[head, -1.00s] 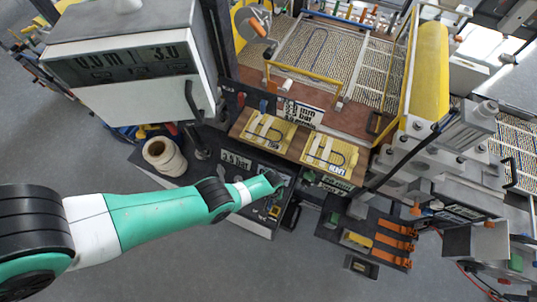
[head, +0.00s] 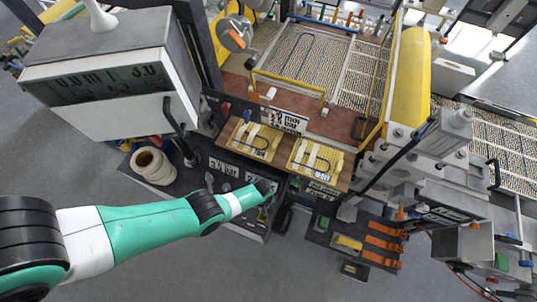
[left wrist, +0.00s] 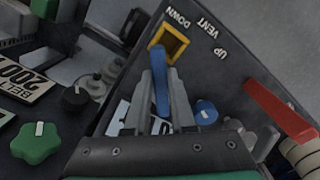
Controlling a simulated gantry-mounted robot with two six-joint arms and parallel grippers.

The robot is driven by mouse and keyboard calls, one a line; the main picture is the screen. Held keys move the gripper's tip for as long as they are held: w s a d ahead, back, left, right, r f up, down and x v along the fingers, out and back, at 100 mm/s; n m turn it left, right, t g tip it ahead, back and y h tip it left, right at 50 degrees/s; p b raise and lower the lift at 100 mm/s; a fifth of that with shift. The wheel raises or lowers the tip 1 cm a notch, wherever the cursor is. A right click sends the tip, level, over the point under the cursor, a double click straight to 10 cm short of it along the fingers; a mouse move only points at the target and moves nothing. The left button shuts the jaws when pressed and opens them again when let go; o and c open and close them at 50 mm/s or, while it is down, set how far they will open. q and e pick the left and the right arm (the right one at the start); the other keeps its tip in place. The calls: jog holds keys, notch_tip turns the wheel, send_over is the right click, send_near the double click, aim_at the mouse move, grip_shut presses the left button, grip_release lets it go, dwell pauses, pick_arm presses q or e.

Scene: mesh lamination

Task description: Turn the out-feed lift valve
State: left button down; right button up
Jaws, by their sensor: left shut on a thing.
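In the left wrist view, a blue lever (left wrist: 161,92) stands between the two grey fingers of my left gripper (left wrist: 163,98), which are shut on it. The panel behind is marked DOWN, VENT and UP. A yellow square frame (left wrist: 169,41) sits just beyond the lever, near the word DOWN. The lever's base is hidden by the fingers. In the head view, my left gripper (head: 268,198) is at the dark control panel below the wooden board; its fingers are too small there to read. My right gripper is not in view.
Close by in the left wrist view are a blue knob (left wrist: 205,112), a red handle (left wrist: 281,108), a black knob (left wrist: 75,98) and a green knob (left wrist: 36,143). In the head view, a wooden board (head: 281,161) with two yellow plates lies above the panel.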

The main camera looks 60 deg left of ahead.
pick_arm(q)
jog(key=shift+w, duration=0.1)
dwell(0.4)
jog(key=c, duration=0.8)
grip_release()
jog(key=shift+o, duration=0.2)
jog(key=shift+r, duration=0.1)
